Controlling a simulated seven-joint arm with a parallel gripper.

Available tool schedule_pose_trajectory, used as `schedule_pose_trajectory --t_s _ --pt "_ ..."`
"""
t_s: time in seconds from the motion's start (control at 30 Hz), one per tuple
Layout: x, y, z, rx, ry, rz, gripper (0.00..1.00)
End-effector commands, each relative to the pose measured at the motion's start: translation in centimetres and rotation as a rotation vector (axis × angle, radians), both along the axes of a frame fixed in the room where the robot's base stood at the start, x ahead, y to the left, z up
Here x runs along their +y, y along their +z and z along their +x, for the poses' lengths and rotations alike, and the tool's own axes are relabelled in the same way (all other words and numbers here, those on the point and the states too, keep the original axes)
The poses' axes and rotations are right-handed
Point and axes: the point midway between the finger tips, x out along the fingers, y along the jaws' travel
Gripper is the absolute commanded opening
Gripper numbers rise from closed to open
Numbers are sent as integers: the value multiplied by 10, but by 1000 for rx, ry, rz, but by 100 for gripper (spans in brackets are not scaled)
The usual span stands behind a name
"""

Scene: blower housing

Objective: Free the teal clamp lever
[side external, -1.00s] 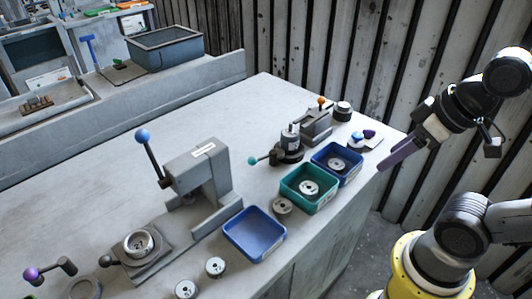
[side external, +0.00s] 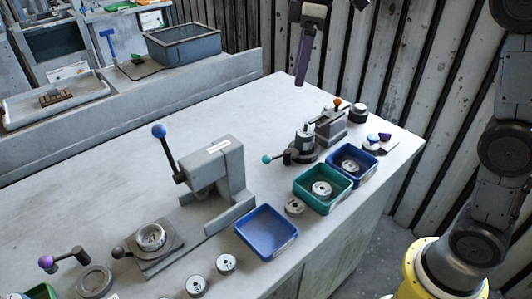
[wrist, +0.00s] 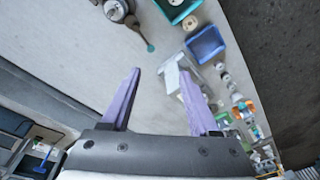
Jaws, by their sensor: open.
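The teal clamp lever (side external: 267,160) ends in a teal ball and sticks out to the left of a dark round clamp (side external: 302,148) on the bench. In the wrist view the teal ball (wrist: 151,48) lies beyond my fingertips, with its arm running up-left to the clamp (wrist: 117,10), which is cut by the top edge. My gripper (side external: 300,82) hangs in the air above the bench's back edge, purple fingers pointing down.
A teal bin (side external: 302,193) and a blue bin (side external: 333,165) stand right of the clamp. An orange-knobbed device (side external: 331,125) is just behind it. A grey press with a blue-knobbed handle (side external: 159,131) stands front left, near an empty blue bin (side external: 266,230). Bench left of the lever is clear.

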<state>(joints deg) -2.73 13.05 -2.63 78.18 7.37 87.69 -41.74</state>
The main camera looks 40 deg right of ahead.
Motion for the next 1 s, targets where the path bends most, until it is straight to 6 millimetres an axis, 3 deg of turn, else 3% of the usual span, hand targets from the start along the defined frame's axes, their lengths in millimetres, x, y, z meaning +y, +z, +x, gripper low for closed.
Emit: schedule_pose_trajectory --t_s 0.1,0.3,0.4,0.67,1.0 --pt "8 -30 39 64 32 6 61" --pt "16 -80 75 142 41 7 61" --pt "18 -98 78 179 44 5 61" --pt "22 -124 75 199 47 4 61" --pt "30 -188 65 198 47 3 61"
